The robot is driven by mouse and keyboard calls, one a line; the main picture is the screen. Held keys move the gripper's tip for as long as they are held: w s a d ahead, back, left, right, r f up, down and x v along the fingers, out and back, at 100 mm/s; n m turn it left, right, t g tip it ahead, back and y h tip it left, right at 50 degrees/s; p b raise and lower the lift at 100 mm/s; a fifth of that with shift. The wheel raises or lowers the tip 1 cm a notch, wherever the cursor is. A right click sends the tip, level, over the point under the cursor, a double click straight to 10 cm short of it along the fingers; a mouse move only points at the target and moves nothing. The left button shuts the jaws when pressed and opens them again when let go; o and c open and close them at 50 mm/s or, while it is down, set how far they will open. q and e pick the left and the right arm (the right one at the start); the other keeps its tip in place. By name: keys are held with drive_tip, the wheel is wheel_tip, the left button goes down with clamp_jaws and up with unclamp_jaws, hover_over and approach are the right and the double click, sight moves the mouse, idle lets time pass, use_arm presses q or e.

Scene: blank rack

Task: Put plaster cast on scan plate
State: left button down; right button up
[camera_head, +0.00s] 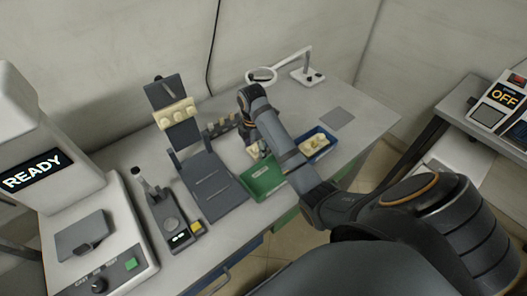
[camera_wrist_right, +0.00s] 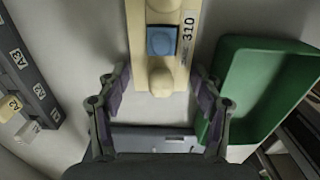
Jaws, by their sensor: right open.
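A cream plaster cast (camera_wrist_right: 161,70) with rounded bumps, a blue square patch and the label 310 lies below my right gripper (camera_wrist_right: 158,100). Its near end lies between the two fingers, which are apart, with a visible gap on each side. In the head view my right gripper (camera_head: 255,148) is over the table left of the blue tray, and the arm hides part of it. A dark grey plate (camera_head: 82,234), which looks like the scan plate, is on the white machine marked READY at the left. My left gripper is not in view.
A green tray (camera_head: 268,180) is close beside my right gripper; it also shows in the wrist view (camera_wrist_right: 262,85). A blue tray (camera_head: 318,143) holds cream pieces. A labelled dark rack (camera_wrist_right: 28,75), a dark stand (camera_head: 212,185) and a magnifier lamp (camera_head: 262,76) are nearby.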

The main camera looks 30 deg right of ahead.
drive_tip(key=shift+r, duration=0.15)
drive_tip(key=c, duration=1.2)
